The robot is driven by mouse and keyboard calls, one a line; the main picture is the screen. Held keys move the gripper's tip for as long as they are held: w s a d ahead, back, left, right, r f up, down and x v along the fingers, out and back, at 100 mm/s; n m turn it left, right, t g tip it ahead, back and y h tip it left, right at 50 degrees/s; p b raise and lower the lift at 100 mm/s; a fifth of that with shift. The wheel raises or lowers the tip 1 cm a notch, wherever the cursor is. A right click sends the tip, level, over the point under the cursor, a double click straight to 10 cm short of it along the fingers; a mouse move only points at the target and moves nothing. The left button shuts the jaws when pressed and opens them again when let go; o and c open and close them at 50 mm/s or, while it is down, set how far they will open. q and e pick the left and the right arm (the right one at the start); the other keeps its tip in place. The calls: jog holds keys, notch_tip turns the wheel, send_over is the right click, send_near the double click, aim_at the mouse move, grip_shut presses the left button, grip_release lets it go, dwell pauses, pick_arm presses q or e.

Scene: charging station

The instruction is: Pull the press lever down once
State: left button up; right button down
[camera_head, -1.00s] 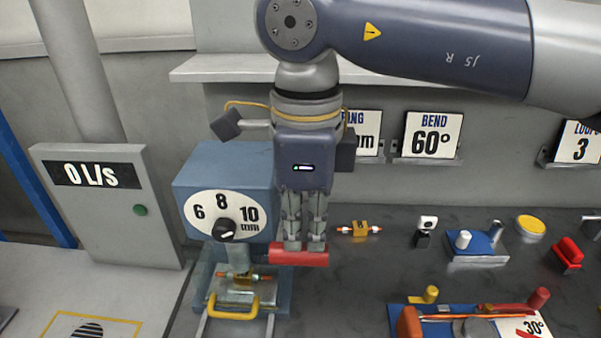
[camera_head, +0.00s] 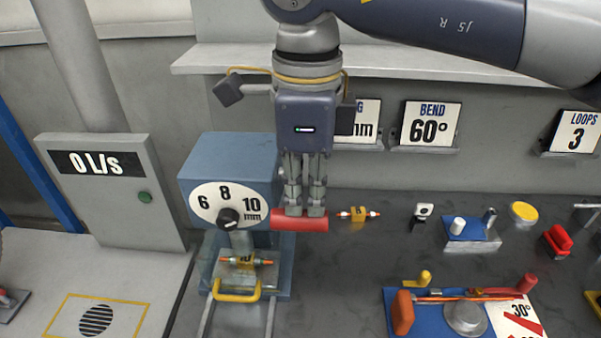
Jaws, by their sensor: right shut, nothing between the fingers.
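The press is a blue box (camera_head: 230,158) with a white 6-8-10 mm dial and a black knob, left of centre. Its lever ends in a red bar handle (camera_head: 285,221), just right of the dial. My right gripper (camera_head: 304,211) points down from above, fingers shut and empty. Its fingertips are at the top of the red handle and seem to touch it. My left gripper is not in view.
A similar small yellow part (camera_head: 358,213) lies on the dark bench right of the lever. A blue bending fixture (camera_head: 396,331) and a smaller blue fixture (camera_head: 470,236) stand further right. A grey 0 L/s cabinet (camera_head: 110,205) stands left. A shelf (camera_head: 400,66) runs behind my arm.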

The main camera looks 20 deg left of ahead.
notch_tip(320, 180, up, 9)
jog(key=w+p, duration=0.1)
jog(key=p, duration=0.7)
jog(key=shift+w+a+r, duration=0.2)
jog(key=shift+w+a, duration=0.05)
jog(key=shift+w, duration=0.15)
